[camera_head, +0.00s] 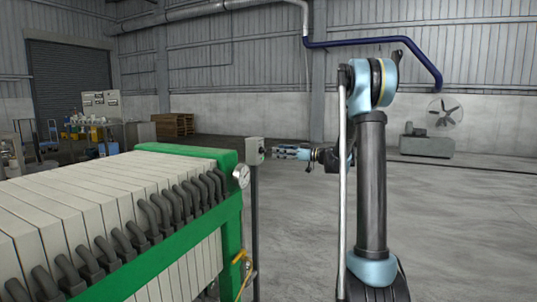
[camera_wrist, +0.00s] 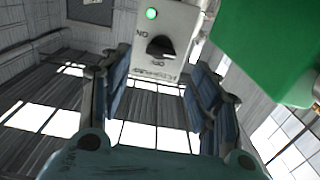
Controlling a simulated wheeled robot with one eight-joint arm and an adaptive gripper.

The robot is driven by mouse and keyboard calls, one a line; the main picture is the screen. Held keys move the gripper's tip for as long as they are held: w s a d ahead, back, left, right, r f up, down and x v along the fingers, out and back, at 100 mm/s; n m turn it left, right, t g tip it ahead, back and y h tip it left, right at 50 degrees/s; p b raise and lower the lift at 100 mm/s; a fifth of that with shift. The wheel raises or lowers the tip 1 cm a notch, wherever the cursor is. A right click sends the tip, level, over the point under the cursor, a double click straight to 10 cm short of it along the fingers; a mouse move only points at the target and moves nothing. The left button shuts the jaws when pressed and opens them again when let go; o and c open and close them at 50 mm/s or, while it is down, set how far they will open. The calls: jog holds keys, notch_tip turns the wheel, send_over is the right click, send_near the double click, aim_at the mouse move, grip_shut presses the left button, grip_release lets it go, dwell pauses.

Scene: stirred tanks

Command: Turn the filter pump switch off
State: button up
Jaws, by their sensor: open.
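The filter pump switch is a pale grey box (camera_head: 254,150) on a dark post in the head view. In the wrist view, the box (camera_wrist: 187,28) shows upside down with a black rotary knob (camera_wrist: 161,47), a lit green lamp (camera_wrist: 151,13) and an "ON" mark beside the knob. Another small mark and a label lie below; they are hard to read. Which mark the knob points at, I cannot tell. My gripper (camera_head: 283,152) is just right of the box, facing its front. In the wrist view my gripper (camera_wrist: 158,76) is open, its fingers either side of the knob and apart from it.
A filter press with a green frame (camera_head: 170,150), pale plates and dark hoses fills the left, close to the switch post. A round gauge (camera_head: 241,176) sits on its corner. A fan (camera_head: 445,112) stands at the far right. The floor on the right is clear.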

aim_at(266, 150)
jog(key=x, duration=0.6)
jog(key=shift+w+a, duration=0.1)
jog(key=shift+a, duration=0.3)
jog(key=c, duration=1.1)
